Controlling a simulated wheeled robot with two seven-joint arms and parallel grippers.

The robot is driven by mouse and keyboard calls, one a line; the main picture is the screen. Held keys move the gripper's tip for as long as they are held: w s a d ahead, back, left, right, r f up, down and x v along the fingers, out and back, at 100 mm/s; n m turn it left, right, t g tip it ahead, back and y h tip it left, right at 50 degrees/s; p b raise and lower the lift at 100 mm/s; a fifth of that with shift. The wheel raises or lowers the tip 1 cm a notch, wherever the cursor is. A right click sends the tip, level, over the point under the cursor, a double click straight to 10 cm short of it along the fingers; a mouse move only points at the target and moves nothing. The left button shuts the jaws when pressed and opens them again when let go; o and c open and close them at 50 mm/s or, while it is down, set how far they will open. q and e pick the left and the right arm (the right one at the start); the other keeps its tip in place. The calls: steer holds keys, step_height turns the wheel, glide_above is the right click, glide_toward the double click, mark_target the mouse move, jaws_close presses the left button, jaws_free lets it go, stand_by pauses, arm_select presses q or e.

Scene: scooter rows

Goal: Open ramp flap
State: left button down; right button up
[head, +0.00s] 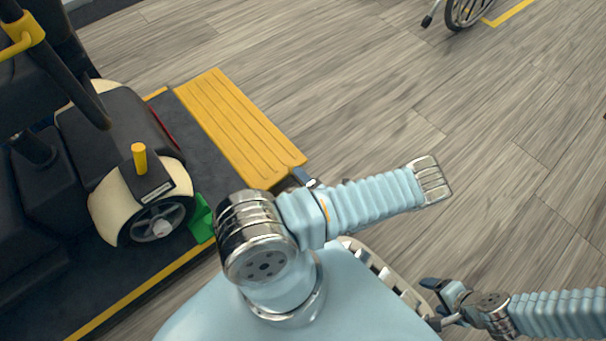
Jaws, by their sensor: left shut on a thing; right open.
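The ramp flap (238,128) is a yellow ribbed panel in the head view. It extends outward from the edge of a dark platform (190,122), over the wood floor; whether it touches the floor cannot be told. My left gripper (303,178) is at the flap's near right corner, shut on its edge. My own arm hides most of this gripper. My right gripper (436,303) is open and empty at the lower right, well away from the flap.
A mobility scooter (125,170) with cream fenders stands on the platform at left. A green wheel chock (203,220) sits by its wheel. A wheelchair wheel (468,10) shows at the top right. The wood floor right of the flap is clear.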

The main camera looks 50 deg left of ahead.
arm_select(q)
steer(key=shift+a+r, duration=0.1)
steer(key=shift+a, duration=0.2)
steer(key=c, duration=0.8)
jaws_free()
steer(key=shift+c, duration=0.2)
steer(key=d, duration=0.9)
steer(key=s+d+p, duration=0.1)
steer(key=d, duration=0.4)
